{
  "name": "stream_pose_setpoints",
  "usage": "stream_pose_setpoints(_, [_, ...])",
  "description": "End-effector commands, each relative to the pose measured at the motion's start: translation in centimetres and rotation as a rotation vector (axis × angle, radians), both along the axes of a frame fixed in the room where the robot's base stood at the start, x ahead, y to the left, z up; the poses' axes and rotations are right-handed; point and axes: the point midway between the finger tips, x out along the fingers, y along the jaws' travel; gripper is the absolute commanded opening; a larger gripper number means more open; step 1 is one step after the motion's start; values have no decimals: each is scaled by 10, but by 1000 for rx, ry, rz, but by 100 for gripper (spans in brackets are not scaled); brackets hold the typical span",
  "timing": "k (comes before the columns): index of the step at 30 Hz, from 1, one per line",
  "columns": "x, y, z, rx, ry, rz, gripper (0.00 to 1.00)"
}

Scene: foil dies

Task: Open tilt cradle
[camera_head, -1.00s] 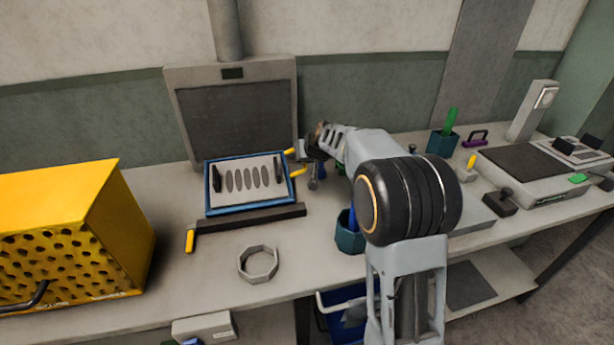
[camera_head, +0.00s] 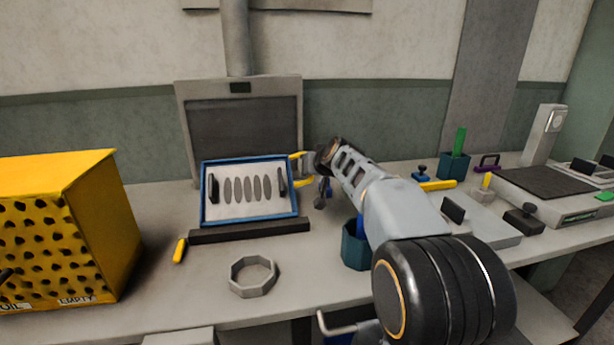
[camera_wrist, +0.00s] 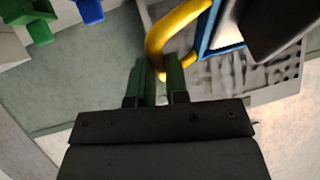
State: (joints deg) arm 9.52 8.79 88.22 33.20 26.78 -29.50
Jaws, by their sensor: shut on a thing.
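The tilt cradle (camera_head: 249,217) is a blue-framed tray with a pale slotted plate and dark end posts. It stands tilted, its back edge raised above a dark bar in front of the grey upright panel. A yellow handle (camera_head: 302,183) sticks out from its right side; the handle also shows as a loop in the wrist view (camera_wrist: 178,28). My gripper (camera_wrist: 160,72), with green fingers, is shut on the yellow handle. In the head view my wrist partly hides the grip.
A grey ring (camera_head: 252,291) lies in front of the cradle. A yellow perforated box (camera_head: 110,215) stands at left. A teal cup (camera_head: 355,252) stands below my arm. A scale (camera_head: 550,190) and small tools are at right.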

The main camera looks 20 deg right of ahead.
Motion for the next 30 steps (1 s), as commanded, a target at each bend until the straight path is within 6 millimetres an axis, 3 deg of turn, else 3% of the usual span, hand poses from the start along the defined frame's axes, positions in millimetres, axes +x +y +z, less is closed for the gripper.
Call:
stream_pose_setpoints(14, [-1, -1, 6, -2, -16, -3, 0])
stream_pose_setpoints(15, [-1, -1, 6, -2, -16, -3, 17])
stream_pose_setpoints(22, [-1, -1, 3, -1, -10, -2, 40])
stream_pose_setpoints(30, [-2, -1, 2, 0, -8, -2, 40])
